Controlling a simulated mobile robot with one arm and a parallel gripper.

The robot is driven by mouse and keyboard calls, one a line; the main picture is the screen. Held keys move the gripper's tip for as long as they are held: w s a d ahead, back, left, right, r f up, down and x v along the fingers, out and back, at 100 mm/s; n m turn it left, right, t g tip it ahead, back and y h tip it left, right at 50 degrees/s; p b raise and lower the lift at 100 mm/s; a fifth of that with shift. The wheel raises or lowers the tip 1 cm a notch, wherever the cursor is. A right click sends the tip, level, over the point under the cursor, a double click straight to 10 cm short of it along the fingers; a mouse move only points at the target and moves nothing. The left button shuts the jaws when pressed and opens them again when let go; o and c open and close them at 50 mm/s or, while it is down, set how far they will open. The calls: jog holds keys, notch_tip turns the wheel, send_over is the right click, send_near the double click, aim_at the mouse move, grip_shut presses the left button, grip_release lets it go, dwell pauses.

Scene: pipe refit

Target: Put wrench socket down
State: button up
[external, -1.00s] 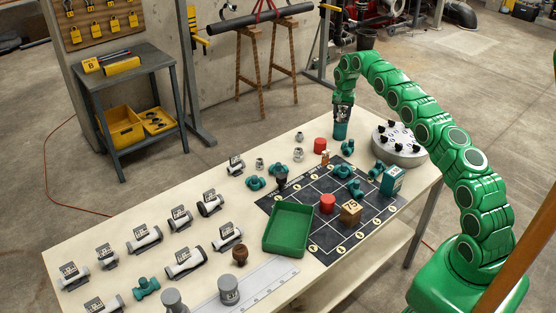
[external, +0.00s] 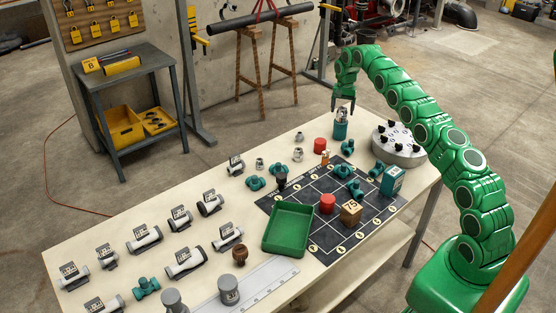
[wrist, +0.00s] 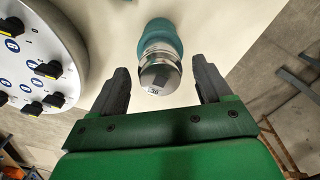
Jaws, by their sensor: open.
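The wrench socket (external: 341,128) stands upright on the table's far side, with a teal lower part and a silver top. In the wrist view the wrench socket (wrist: 160,60) shows its silver end, marked 36, between my fingers and beyond their tips. My gripper (external: 343,106) is open and empty just above the socket, pointing down. In the wrist view my gripper (wrist: 160,85) has its two dark fingers spread wide, apart from the socket on both sides.
A round grey-white base with black knobs (external: 400,145) stands right of the socket. A red cylinder (external: 320,145) is to its left. A dark grid mat (external: 325,238) with fittings, a teal box (external: 391,181) and a green tray (external: 288,228) lie nearer the front.

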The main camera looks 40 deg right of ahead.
aim_at(343, 108)
jog(key=shift+r, duration=2.2)
